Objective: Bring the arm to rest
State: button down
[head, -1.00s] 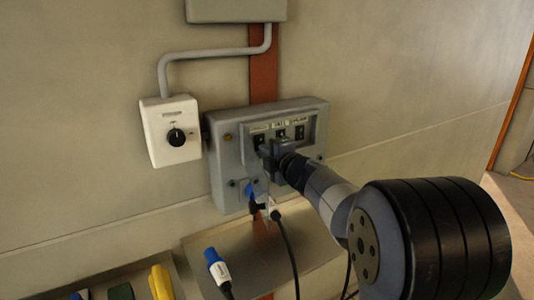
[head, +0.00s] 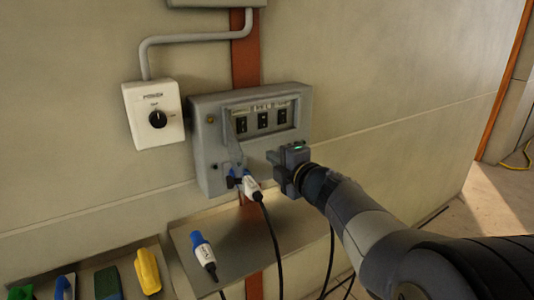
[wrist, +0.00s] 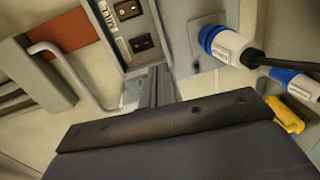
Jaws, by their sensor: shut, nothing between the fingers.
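My gripper (head: 280,168) is shut with nothing in it. It is in front of the lower right part of the grey wall panel (head: 208,152), apart from the switches. In the wrist view its shut fingers (wrist: 155,88) point at the panel. The panel has a row of three black switches (head: 263,121). A blue and white plug (head: 250,186) sits at the panel's lower left socket, with a black cable hanging down. My arm comes in from the lower right.
A white box with a black knob (head: 158,119) is on the wall left of the panel. A shelf (head: 285,232) below holds a second blue and white plug (head: 204,256). A tray at lower left holds yellow (head: 147,271), green and blue items. Wall to the right is clear.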

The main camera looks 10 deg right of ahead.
jog(key=shift+s+f, duration=0.1)
jog(key=shift+s, duration=0.2)
jog(key=shift+w, duration=0.15)
